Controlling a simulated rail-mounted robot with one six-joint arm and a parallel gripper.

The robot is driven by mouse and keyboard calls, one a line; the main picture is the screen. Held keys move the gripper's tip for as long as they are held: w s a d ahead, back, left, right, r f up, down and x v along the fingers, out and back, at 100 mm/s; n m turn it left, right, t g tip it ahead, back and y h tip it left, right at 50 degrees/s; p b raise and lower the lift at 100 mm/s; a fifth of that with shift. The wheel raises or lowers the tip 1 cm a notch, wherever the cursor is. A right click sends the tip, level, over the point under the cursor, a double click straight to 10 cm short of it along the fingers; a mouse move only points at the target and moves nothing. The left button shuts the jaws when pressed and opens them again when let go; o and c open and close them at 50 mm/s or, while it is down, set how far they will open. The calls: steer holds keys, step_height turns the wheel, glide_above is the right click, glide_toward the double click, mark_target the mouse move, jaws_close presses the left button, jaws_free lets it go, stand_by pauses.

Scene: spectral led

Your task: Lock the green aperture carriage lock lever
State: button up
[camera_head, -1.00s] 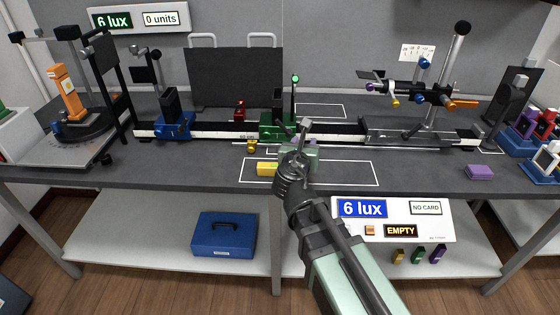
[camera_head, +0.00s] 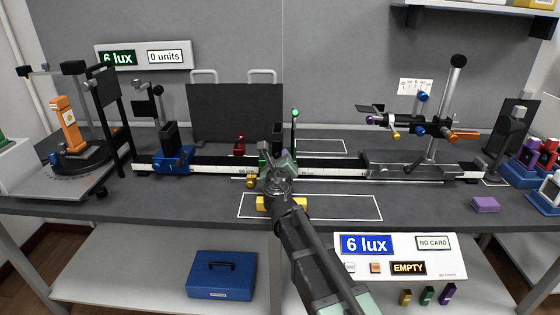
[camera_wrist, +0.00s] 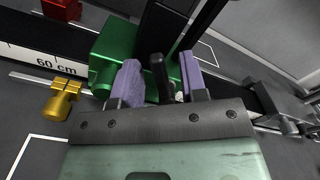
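The green aperture carriage (camera_wrist: 113,50) sits on the rail in the wrist view. In the head view my gripper and arm hide most of it. A black lever (camera_wrist: 159,72) stands up at the carriage's near side. My gripper (camera_wrist: 161,80) has its two purple-padded fingers apart, one on each side of this lever. Narrow gaps show between the lever and both pads, so the gripper looks open and not clamped on it. In the head view my gripper (camera_head: 278,162) is right at the carriage, pointing away from me. Whether the lever is locked cannot be told.
A yellow knob (camera_wrist: 59,99) is left of the carriage. The blue carriage (camera_head: 172,157) is farther left on the rail (camera_head: 215,168), with a small red part (camera_head: 240,145) behind the rail. A thin post with a green light (camera_head: 295,113) rises beside my gripper. A yellow block lies below my gripper.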

jaws_close()
steer(key=shift+d, duration=0.1)
stand_by(0.3)
steer(key=shift+s+d+m, duration=0.1)
steer(key=shift+d+m, duration=0.75)
steer(key=shift+m, duration=1.5)
steer(key=shift+w+d+m, duration=0.1)
steer(key=shift+d+m, duration=0.7)
steer(key=shift+m, duration=1.5)
steer(key=shift+s+d+m, duration=0.1)
steer(key=shift+d+m, duration=0.75)
steer(key=shift+m, duration=1.5)
jaws_free()
